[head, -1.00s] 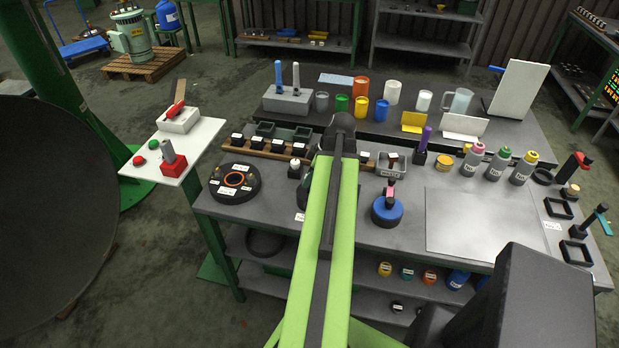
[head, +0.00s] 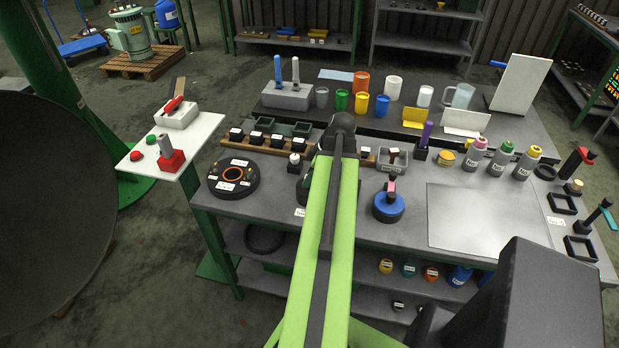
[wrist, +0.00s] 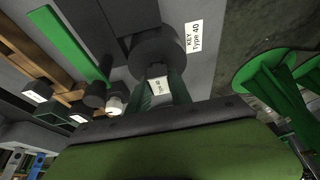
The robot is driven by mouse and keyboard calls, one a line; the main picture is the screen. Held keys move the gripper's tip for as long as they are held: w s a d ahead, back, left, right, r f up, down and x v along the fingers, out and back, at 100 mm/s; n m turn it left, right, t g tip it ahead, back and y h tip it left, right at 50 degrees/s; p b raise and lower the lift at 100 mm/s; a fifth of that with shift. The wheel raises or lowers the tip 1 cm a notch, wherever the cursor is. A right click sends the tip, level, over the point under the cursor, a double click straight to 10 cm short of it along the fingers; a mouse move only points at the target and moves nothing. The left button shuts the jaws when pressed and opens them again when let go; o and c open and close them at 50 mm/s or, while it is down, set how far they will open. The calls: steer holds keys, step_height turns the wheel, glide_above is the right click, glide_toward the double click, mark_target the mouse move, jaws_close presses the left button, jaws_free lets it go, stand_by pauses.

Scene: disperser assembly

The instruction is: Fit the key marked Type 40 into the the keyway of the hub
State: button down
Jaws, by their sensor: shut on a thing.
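In the wrist view, my gripper (wrist: 168,92) is shut on a small part with a white "Type 40" tag, the key (wrist: 158,86). Just beyond it is a dark round body (wrist: 158,48), which looks like the hub; its keyway cannot be made out. The key appears close to this body, but I cannot tell whether they touch. A table label (wrist: 193,37) beside the body reads "KEY Type 40". In the head view, the same dark body (head: 303,188) shows partly at the left of my green arm, which hides the gripper and key.
A wooden rack with several white-labelled black blocks (head: 257,137) stands behind. A black disc with an orange ring (head: 233,176) lies left. A blue-topped round part (head: 388,207) stands right of my arm. The grey plate (head: 485,225) farther right is bare.

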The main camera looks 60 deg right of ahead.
steer(key=shift+f+b, duration=0.45)
steer(key=shift+f, duration=0.05)
steer(key=c, duration=1.1)
jaws_free()
steer(key=p+v, duration=1.6)
steer(key=v, duration=0.1)
steer(key=shift+s+d+r, duration=0.1)
steer(key=shift+s+r, duration=0.1)
steer(key=shift+r, duration=0.05)
